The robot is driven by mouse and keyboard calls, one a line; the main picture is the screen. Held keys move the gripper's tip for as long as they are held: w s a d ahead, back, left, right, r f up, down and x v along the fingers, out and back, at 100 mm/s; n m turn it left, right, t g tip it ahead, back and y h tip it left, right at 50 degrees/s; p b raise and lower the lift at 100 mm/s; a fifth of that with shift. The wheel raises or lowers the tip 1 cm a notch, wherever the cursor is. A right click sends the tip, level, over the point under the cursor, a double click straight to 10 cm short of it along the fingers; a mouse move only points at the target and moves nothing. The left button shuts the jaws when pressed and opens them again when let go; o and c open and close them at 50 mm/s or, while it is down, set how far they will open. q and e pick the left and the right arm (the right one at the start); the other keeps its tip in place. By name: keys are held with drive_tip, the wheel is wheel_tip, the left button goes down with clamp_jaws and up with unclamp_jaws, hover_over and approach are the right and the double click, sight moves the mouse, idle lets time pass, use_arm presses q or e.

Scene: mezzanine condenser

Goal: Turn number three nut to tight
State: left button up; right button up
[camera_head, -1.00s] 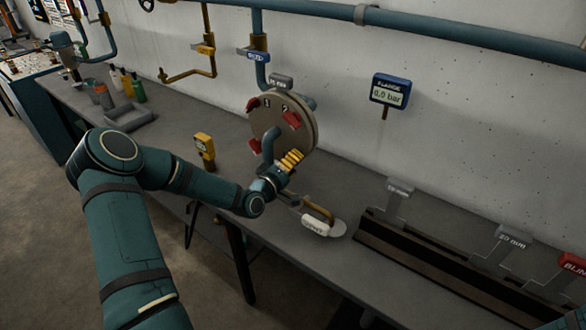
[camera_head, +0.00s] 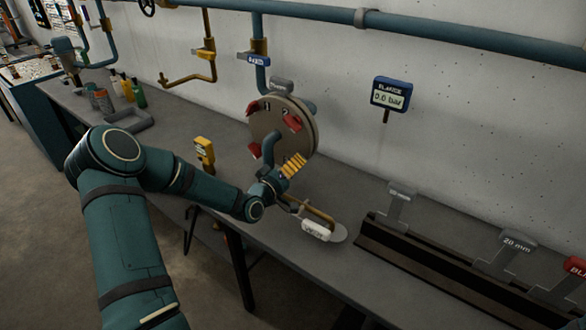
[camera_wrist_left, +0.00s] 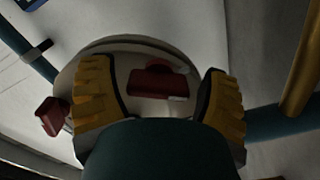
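The round flange (camera_head: 270,122) stands upright on the bench, with red nuts around its face. The numbers 1 and 2 show near its top. Red nuts show at upper left (camera_head: 254,107), upper right (camera_head: 292,122) and lower left (camera_head: 254,150). The lower right is hidden behind my left gripper (camera_head: 295,165), whose yellow fingers are at the flange. In the left wrist view, the open fingers stand on either side of a red nut (camera_wrist_left: 152,80), with small gaps seen. No number is readable there. Another red nut (camera_wrist_left: 53,117) is left of the fingers.
A tool with a white label (camera_head: 317,230) lies in front of the flange. A yellow device (camera_head: 204,152) stands left. A dark rack (camera_head: 430,265) with labelled holders is at right. Pipes run above.

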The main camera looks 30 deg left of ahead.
idle(0.3)
use_arm(q)
drive_tip(key=s, duration=1.2)
drive_tip(key=shift+a, duration=0.45)
